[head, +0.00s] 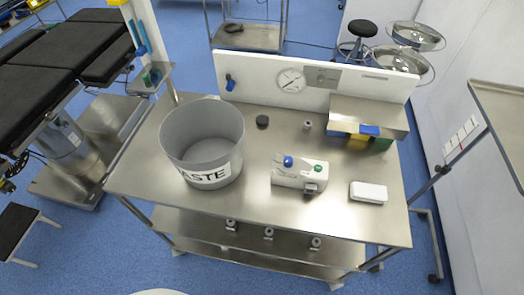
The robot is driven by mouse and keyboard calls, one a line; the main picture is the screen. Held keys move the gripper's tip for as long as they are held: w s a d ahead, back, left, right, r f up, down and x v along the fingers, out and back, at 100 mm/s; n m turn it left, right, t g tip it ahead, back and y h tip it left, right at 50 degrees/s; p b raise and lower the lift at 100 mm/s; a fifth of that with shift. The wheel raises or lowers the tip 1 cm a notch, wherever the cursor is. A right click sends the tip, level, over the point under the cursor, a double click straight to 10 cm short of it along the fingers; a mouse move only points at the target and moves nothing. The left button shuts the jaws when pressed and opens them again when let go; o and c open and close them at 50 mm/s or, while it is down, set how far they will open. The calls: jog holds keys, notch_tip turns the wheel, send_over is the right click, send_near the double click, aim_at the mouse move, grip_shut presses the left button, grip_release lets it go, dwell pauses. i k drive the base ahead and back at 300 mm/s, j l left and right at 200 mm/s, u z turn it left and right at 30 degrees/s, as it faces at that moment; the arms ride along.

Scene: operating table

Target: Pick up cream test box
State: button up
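A small whitish, flat box with rounded edges (368,192) lies on the steel table top (250,225), near its right front. It looks like the cream test box, though the shade is hard to tell from white. To its left stands a white block-shaped device (299,174) with a blue knob and a green knob on top and a dark fitting at its front. A clear gap of bare steel separates the two. My gripper is not in view, and nothing covers the box.
A grey waste bin (203,140) stands on the table's left. Behind are a small dark round item (262,121), a small grey cylinder (307,125), a raised shelf (368,115) over coloured boxes, and a white back panel with a gauge (291,80). The front right table edge is clear.

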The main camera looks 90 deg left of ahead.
aim_at(302, 175)
jog(key=k+j+u, duration=0.1)
jog(key=u, duration=1.4)
